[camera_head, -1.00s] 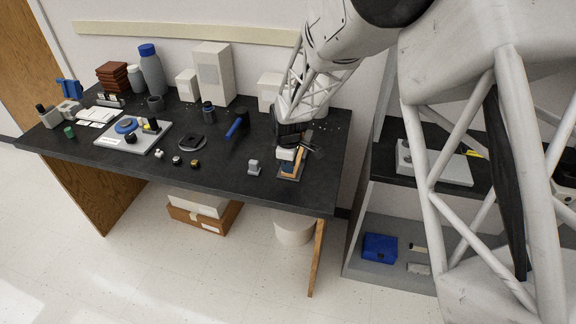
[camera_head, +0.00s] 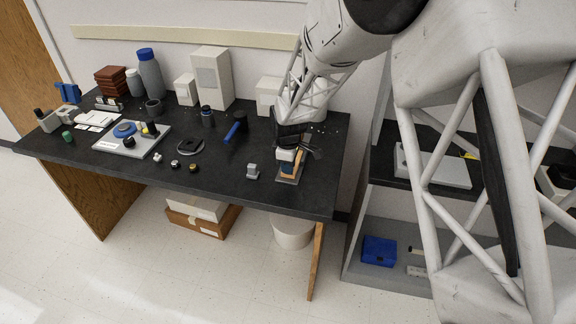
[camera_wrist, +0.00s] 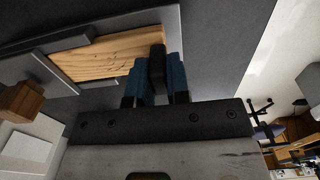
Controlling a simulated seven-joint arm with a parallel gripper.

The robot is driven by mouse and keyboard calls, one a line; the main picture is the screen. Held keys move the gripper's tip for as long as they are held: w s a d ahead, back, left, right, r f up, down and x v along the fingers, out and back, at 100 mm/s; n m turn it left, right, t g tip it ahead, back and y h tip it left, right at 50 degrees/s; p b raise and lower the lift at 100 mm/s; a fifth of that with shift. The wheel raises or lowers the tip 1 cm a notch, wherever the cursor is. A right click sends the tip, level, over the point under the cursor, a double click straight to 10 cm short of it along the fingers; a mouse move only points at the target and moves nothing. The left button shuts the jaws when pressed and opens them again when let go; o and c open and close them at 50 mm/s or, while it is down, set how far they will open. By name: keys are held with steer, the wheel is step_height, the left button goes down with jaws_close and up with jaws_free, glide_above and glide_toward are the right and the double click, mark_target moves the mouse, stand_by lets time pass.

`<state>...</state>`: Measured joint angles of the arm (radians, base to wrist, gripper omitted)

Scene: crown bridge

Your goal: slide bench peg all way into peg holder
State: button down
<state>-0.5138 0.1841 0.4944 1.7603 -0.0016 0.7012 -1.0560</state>
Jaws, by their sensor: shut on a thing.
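My gripper (camera_wrist: 157,80) has blue-padded fingers and is shut on a dark upright part at the end of the wooden bench peg (camera_wrist: 110,57). The peg lies flat between the grey walls of the peg holder (camera_wrist: 68,42). I cannot tell how deep the peg sits. In the head view the peg (camera_head: 296,166) shows as a small orange-brown strip on the holder's grey base (camera_head: 288,181), at the right front of the bench. My gripper (camera_head: 287,155) covers much of it there.
A small grey block (camera_head: 253,171) stands left of the holder on the dark bench (camera_head: 225,185). A blue-handled hammer (camera_head: 236,128) lies farther back. A wooden block (camera_wrist: 20,101) is at the left of the wrist view. Free bench top lies left of the holder.

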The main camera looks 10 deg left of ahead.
steer(key=shift+w, duration=2)
stand_by(2.2)
steer(key=c, duration=1)
jaws_free()
steer(key=shift+r, duration=3.9)
